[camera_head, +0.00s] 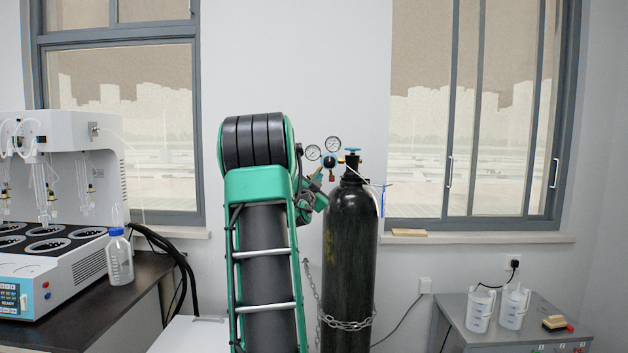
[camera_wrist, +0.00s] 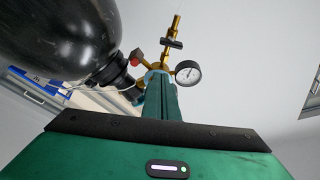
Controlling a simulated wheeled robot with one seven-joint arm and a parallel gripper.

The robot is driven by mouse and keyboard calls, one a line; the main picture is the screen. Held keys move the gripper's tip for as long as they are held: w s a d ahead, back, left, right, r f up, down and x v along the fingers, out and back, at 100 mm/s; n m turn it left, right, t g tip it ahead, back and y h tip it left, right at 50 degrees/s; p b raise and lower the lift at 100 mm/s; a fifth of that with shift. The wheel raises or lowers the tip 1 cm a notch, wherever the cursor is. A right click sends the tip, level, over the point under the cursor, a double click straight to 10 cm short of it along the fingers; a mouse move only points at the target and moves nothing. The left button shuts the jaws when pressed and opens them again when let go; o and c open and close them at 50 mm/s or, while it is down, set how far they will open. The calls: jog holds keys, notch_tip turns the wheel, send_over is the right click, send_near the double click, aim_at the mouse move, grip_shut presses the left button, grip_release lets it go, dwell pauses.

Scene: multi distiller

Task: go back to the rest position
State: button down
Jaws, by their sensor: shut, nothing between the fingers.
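My gripper (camera_wrist: 160,85) shows in the wrist view as green fingers closed together, with nothing seen between them. Their tips appear near the gas regulator's brass fittings and a pressure gauge (camera_wrist: 187,73); I cannot tell whether they touch. In the head view my arm is raised in the middle, and green parts of its far end show just left of the black gas cylinder (camera_head: 350,250). The fingertips cannot be made out there. The cylinder stands upright with a blue valve knob (camera_head: 352,151) and two gauges. It also fills the upper left of the wrist view (camera_wrist: 55,40).
A chain (camera_head: 345,324) loops around the cylinder. On the left, a white distiller (camera_head: 60,150) and a clear bottle (camera_head: 119,258) stand on a dark bench. On the right, a grey table (camera_head: 460,325) holds two measuring jugs (camera_head: 480,311). Windows line the back wall.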

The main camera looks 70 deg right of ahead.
jog(key=shift+v, duration=2.7)
jog(key=shift+r, duration=0.1)
jog(key=w+a+f+n+y, duration=0.2)
jog(key=a+f+n+y, duration=0.3)
jog(key=a+f, duration=0.6)
jog(key=w+a+f+n+y, duration=0.25)
jog(key=a+f+y, duration=0.5)
jog(key=a, duration=0.75)
jog(key=s+a+f+n+g+y, duration=0.1)
jog(key=s+a+f+n+y, duration=0.1)
jog(key=a, duration=0.7)
jog(key=s+a+f+n+g+y, duration=0.1)
jog(key=s+a+f+n+y, duration=0.2)
jog(key=a, duration=0.7)
jog(key=s+a+f+n+g+y, duration=0.1)
jog(key=s+a+f+n+y, duration=0.2)
jog(key=s+a+n, duration=0.2)
jog(key=s+a, duration=0.3)
jog(key=a, duration=0.2)
jog(key=shift+a+f, duration=0.2)
jog(key=shift+f, duration=0.15)
jog(key=shift+s+n+y, duration=0.15)
jog(key=shift+n+y, duration=0.1)
